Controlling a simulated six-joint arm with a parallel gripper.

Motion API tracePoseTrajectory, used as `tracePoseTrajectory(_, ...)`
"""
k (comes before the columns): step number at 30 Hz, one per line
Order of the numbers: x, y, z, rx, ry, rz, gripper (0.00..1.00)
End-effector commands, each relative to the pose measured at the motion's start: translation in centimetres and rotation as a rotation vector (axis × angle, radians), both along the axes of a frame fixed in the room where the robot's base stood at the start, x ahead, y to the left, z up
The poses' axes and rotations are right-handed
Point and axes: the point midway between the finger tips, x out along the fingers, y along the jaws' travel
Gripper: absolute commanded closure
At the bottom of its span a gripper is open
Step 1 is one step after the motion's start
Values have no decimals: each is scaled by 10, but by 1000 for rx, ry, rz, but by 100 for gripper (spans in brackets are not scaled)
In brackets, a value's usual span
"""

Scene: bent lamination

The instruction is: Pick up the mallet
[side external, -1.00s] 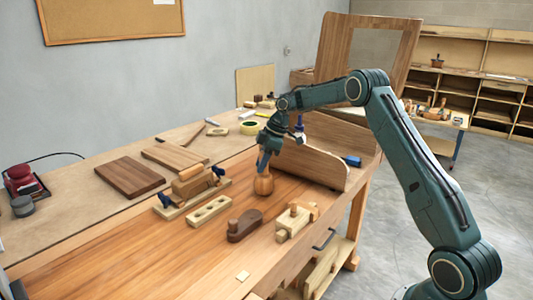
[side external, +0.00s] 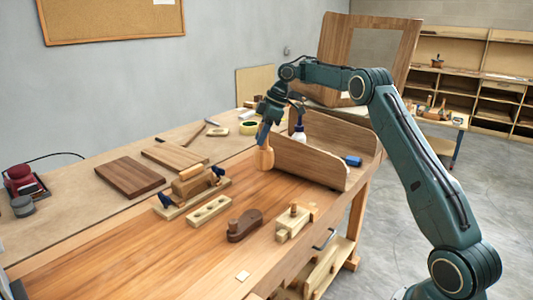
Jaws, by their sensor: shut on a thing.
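The mallet (side external: 264,158) is a wooden tool with a rounded, light orange-brown head. It hangs below my gripper (side external: 264,143), in front of the left end of the curved wooden panel. My gripper points down and is shut on the mallet's upper part, with its dark blue-green fingers hiding the handle. The mallet looks raised above the workbench (side external: 130,262), roughly upright.
The curved panel (side external: 310,163) stands close right of the mallet. A glue bottle (side external: 299,131) stands behind it. A dark brown plane (side external: 244,225), a holed block (side external: 209,210) and a wooden clamp (side external: 292,222) lie nearer. The bench's front left is clear.

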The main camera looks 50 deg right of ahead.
Motion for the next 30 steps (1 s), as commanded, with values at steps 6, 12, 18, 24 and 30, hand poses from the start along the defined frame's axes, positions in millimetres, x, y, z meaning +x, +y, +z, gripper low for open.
tracePoseTrajectory(6,0,0,3,-2,-2,-1,100)
tracePoseTrajectory(12,0,0,3,-2,-2,-1,100)
tracePoseTrajectory(18,0,0,3,-1,-1,-1,79)
tracePoseTrajectory(24,0,0,3,-2,-2,0,100)
tracePoseTrajectory(30,-6,3,6,-5,0,29,100)
